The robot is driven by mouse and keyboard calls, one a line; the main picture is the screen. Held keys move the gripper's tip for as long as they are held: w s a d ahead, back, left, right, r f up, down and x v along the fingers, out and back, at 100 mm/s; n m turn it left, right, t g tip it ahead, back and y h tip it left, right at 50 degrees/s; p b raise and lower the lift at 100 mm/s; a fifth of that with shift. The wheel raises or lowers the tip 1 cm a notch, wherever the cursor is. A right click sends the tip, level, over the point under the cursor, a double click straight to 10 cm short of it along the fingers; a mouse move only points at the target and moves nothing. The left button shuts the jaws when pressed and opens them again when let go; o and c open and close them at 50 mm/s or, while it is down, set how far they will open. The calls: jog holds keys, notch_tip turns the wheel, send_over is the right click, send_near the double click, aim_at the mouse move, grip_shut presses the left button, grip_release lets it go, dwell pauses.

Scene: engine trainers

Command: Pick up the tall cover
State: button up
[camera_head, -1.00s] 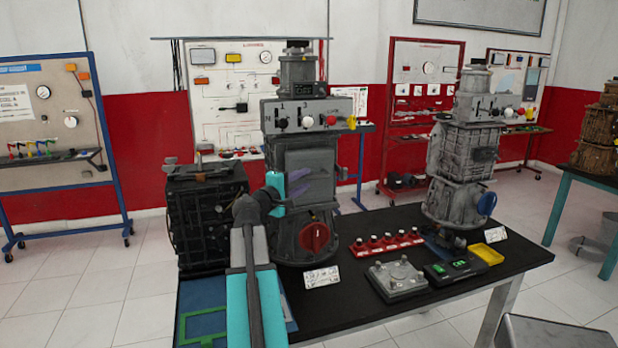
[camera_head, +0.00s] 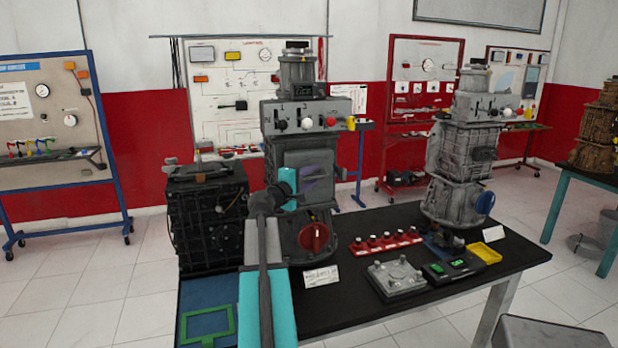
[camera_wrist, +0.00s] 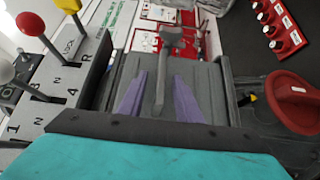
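The tall cover (camera_head: 322,158) appears to be the grey upright panel on the front of the left engine trainer. In the wrist view the grey panel (camera_wrist: 215,88) fills the middle, with a grey bar-like handle (camera_wrist: 173,38) standing out from it. My gripper (camera_wrist: 160,78) has two purple fingers, spread apart, one on each side of the handle's lower bar. I see no clear contact with the handle. In the head view my gripper (camera_head: 318,179) is in front of the panel, and my arm hides part of the trainer.
Above the panel is a control box (camera_head: 305,117) with coloured knobs. Below it is a red knob (camera_head: 314,238). A dark engine block (camera_head: 207,218) stands close on the left. A red strip (camera_head: 386,241), a grey plate (camera_head: 397,276) and another trainer (camera_head: 462,150) are on the right.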

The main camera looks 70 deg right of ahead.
dwell(0.4)
grip_shut()
dwell(0.4)
jog(key=shift+r, duration=0.1)
dwell(0.8)
